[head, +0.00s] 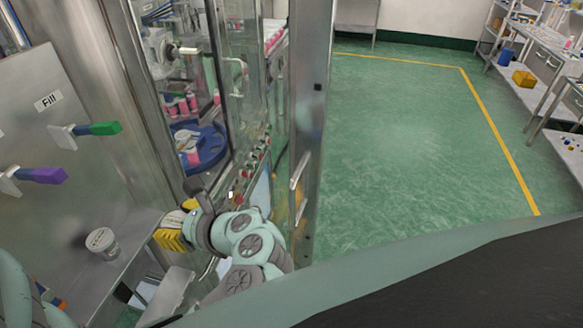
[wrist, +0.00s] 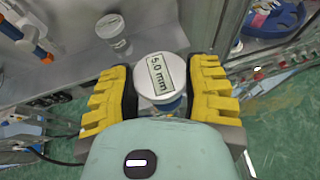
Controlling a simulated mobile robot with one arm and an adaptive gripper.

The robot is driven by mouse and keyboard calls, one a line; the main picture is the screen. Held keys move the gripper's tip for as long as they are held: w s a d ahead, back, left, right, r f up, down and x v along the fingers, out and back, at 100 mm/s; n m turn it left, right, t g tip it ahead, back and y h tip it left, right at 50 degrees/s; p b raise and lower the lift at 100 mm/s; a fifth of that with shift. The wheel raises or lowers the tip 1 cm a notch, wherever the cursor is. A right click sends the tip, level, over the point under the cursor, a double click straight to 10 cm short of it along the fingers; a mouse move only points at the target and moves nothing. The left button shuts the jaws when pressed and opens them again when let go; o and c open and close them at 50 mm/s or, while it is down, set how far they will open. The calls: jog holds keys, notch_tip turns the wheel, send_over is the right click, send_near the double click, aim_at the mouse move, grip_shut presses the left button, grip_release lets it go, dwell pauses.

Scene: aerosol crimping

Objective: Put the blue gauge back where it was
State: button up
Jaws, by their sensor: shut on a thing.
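The blue gauge (wrist: 161,76) is in the wrist view, a short cylinder with a white top labelled "5.0 mm" and some blue showing below it. My gripper (wrist: 163,84) has its yellow ridged fingers on both sides of it and is shut on it. In the head view my gripper (head: 178,226) is beside the right edge of the metal shelf (head: 75,285), and the gauge is not clearly visible there. A second small round gauge (head: 102,242) with a pale top stands on the shelf; it also shows in the wrist view (wrist: 113,32).
A steel panel marked "Fill" (head: 48,101) with green (head: 103,128) and purple (head: 44,175) handles stands at the left. A glazed machine with a blue turntable (head: 205,150) and a steel post (head: 308,120) are close by. Green floor (head: 420,130) is clear to the right.

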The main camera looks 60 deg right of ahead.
jog(key=w+p, duration=0.1)
jog(key=w, duration=0.4)
jog(key=w+a+p, duration=0.1)
jog(key=w, duration=0.4)
jog(key=w+a+p, duration=0.1)
jog(key=w, duration=0.4)
jog(key=shift+w+a+r, duration=0.1)
jog(key=shift+w+a, duration=0.1)
jog(key=shift+a, duration=0.05)
jog(key=shift+f+p, duration=0.95)
jog(key=shift+f, duration=0.45)
jog(key=shift+d+f, duration=0.1)
jog(key=shift+f, duration=0.35)
jog(key=shift+f, duration=0.15)
jog(key=o, duration=1)
